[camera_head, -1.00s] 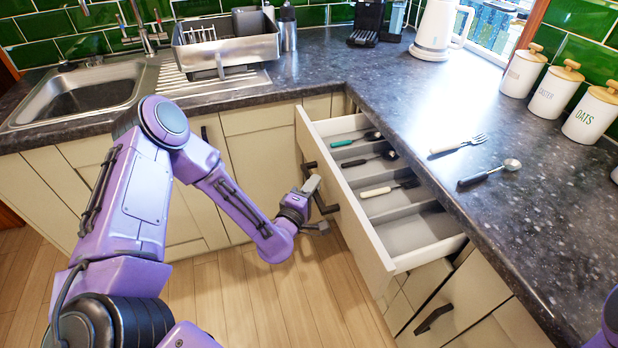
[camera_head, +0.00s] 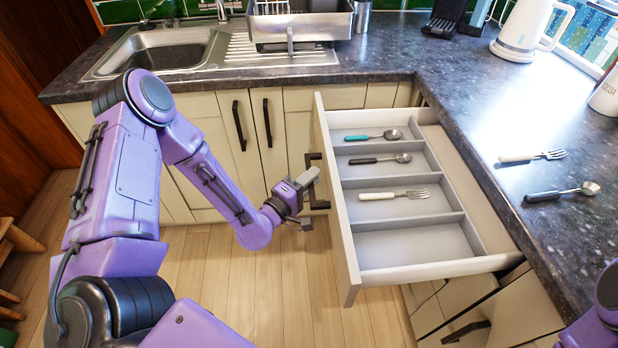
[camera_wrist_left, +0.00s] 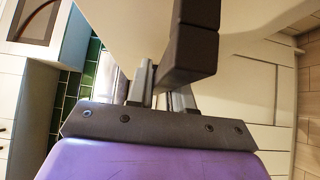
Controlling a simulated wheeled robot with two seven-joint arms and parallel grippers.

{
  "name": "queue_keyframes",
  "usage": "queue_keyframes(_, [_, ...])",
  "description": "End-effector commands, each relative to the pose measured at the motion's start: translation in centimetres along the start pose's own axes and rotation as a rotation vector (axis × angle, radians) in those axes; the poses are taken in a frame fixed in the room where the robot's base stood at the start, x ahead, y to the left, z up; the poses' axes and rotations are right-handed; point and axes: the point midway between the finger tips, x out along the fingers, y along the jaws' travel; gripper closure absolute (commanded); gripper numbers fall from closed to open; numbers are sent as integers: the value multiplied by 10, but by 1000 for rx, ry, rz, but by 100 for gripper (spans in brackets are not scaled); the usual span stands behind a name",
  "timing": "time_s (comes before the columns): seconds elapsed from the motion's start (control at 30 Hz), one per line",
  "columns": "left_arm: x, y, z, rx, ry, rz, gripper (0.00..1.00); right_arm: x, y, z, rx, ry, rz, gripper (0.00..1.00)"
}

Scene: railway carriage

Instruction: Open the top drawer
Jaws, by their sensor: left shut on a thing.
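The top drawer (camera_head: 340,220) stands pulled out from the cabinet under the right-hand counter. Its divided tray (camera_head: 415,243) shows a teal-handled spoon (camera_head: 372,136), a dark-handled spoon (camera_head: 380,159) and a white-handled fork (camera_head: 393,194), each in its own compartment; the front compartment is empty. My left gripper (camera_head: 308,205) is at the dark handle (camera_head: 318,181) on the drawer front, shut on it. In the left wrist view the gripper's fingers (camera_wrist_left: 160,92) are on either side of the dark handle (camera_wrist_left: 196,45). Only part of my right arm shows, at the right edge; its gripper is out of view.
A white-handled fork (camera_head: 530,156) and a dark-handled spoon (camera_head: 562,192) lie on the right counter (camera_head: 470,110). A white kettle (camera_head: 530,30) stands farther back. Another cabinet handle (camera_head: 466,331) is below the drawer. The wooden floor (camera_head: 270,300) before the drawer is clear.

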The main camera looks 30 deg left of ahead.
Motion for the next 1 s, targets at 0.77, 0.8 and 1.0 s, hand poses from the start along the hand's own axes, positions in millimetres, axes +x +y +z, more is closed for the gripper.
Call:
queue_keyframes(0.77, [-28, -3, 0, -3, 0, -6, 58, 5, 0, 2, 0, 0, 0, 57])
queue_keyframes(0.8, [-38, -3, 0, -3, 0, -6, 58, 6, -1, 2, 0, 0, 0, 57])
queue_keyframes(1.0, [-84, -2, 1, -4, -2, -6, 58, 11, -1, 4, 0, 0, 0, 57])
